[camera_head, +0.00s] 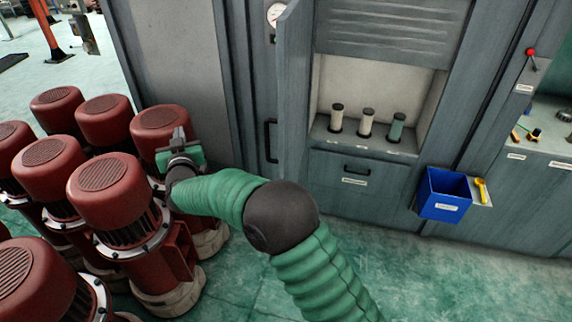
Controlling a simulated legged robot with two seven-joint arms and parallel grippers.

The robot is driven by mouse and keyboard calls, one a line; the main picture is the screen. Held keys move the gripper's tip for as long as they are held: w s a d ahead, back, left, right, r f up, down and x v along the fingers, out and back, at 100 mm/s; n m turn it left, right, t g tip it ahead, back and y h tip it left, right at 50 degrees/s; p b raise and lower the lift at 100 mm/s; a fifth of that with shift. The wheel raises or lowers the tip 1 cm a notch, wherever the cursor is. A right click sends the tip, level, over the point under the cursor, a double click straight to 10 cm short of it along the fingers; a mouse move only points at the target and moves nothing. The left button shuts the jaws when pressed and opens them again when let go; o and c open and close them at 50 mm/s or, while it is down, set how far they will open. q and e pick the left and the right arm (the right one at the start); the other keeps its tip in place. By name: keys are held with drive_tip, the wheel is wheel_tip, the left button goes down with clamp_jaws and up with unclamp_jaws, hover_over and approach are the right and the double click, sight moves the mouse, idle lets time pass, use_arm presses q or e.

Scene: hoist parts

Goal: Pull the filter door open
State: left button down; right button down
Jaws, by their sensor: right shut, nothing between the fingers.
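The filter door (294,90) is a tall grey panel at the left of a recessed compartment. It stands swung outward, seen nearly edge-on, and the compartment beside it is exposed. Three dark-capped filters stand on the shelf inside: two cream ones (337,118) (367,123) and a green one (396,128). A black vertical handle (270,141) shows just left of the door; I cannot tell which panel bears it. My right gripper (178,136) is shut and empty, left of the door and apart from it, in front of the red motors. My left gripper is out of view.
Several red motors (107,185) crowd the left side, close to my right arm. A drawer (352,180) lies below the compartment. A blue bin (443,194) hangs at the right cabinet front. The green floor before the cabinets is clear.

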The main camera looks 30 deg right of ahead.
drive_tip(key=s+d+f+g+y, duration=0.1)
drive_tip(key=s+d+f+g, duration=0.2)
drive_tip(key=s+f, duration=0.55)
drive_tip(key=s+d+f+m+g+y, duration=0.1)
drive_tip(key=s+d+f+g+y, duration=0.25)
drive_tip(key=s, duration=0.85)
drive_tip(key=s+d+f+g+h, duration=0.1)
drive_tip(key=s+d+f+g, duration=0.25)
drive_tip(key=s+f, duration=0.6)
drive_tip(key=w+d+r+m+t+h, duration=0.3)
drive_tip(key=d+m+t+h, duration=0.1)
drive_tip(key=d+m, duration=0.55)
drive_tip(key=w+d+r+m+t+h, duration=0.3)
drive_tip(key=d+m+t+h, duration=0.15)
drive_tip(key=d+m, duration=0.5)
drive_tip(key=w+p, duration=0.2)
drive_tip(key=w, duration=0.9)
drive_tip(key=shift+w+r+m+y+p, duration=0.2)
drive_tip(key=shift+m+y+p, duration=0.1)
drive_tip(key=shift+m+y, duration=0.1)
